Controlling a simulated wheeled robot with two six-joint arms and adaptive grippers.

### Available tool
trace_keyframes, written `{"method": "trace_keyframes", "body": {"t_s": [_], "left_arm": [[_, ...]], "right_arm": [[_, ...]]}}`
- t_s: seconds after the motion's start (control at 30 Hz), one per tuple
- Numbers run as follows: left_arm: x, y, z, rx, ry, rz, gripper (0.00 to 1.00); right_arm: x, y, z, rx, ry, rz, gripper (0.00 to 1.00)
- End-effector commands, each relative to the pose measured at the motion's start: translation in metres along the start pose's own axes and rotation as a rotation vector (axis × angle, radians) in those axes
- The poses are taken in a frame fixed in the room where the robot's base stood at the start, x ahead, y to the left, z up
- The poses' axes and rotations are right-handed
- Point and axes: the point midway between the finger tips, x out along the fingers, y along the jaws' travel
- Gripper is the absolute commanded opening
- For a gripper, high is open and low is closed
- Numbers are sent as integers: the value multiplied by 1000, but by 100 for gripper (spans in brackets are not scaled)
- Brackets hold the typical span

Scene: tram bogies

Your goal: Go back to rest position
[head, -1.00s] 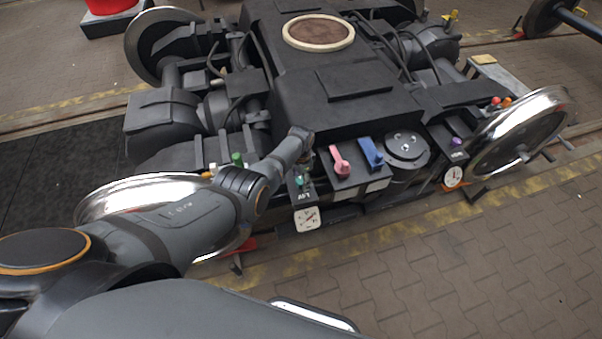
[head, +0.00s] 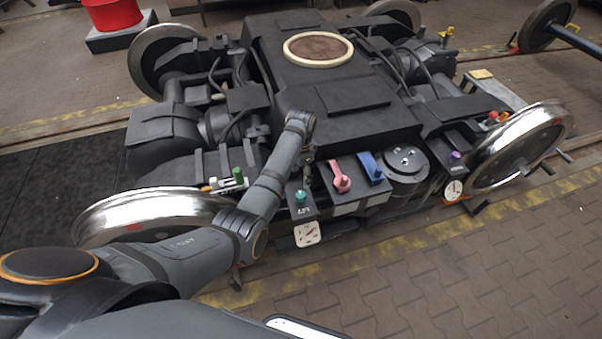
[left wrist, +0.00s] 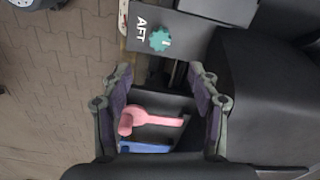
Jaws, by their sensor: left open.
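My left arm reaches in from the left over the dark bogie (head: 360,97). Its gripper (head: 308,158) hangs small and partly hidden below the wrist, just left of the pink lever (head: 341,180). In the left wrist view the gripper (left wrist: 160,82) is open, with nothing held. The pink lever (left wrist: 150,116) and part of the blue lever (left wrist: 146,147) show between and beyond its fingers there. I cannot tell how far above them the fingers are. My right gripper is in neither view.
A teal knob (head: 301,196) on the AFT panel stands close by. The blue lever (head: 371,168), a round dark cap (head: 405,162) and a purple knob (head: 456,156) lie to the right. Shiny wheels (head: 520,150) flank the bogie. The paved floor (head: 470,270) in front is clear.

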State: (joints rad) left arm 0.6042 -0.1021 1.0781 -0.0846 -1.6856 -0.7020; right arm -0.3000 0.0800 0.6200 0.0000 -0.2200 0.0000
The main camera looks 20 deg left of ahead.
Motion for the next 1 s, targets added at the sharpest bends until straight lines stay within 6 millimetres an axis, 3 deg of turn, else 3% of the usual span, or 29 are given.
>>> {"method": "trace_keyframes", "body": {"t_s": [0.33, 0.47, 0.57, 0.6, 0.73, 0.8, 0.9, 1.0], "left_arm": [[5, 1, 2, -7, -2, 1, 61], [54, 12, 27, -78, -7, 0, 61], [119, 33, 70, -182, -4, -11, 61], [145, 44, 90, -227, -1, -17, 61], [216, 90, 169, -372, 10, -37, 61], [244, 119, 218, -446, 16, -50, 61], [272, 162, 289, -544, 27, -68, 61], [284, 200, 350, -626, 41, -85, 61]], "right_arm": [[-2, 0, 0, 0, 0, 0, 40], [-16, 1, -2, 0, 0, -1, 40], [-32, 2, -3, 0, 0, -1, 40], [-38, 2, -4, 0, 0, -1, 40], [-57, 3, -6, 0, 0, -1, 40], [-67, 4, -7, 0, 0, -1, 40], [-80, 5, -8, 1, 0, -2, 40], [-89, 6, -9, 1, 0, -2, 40]]}}
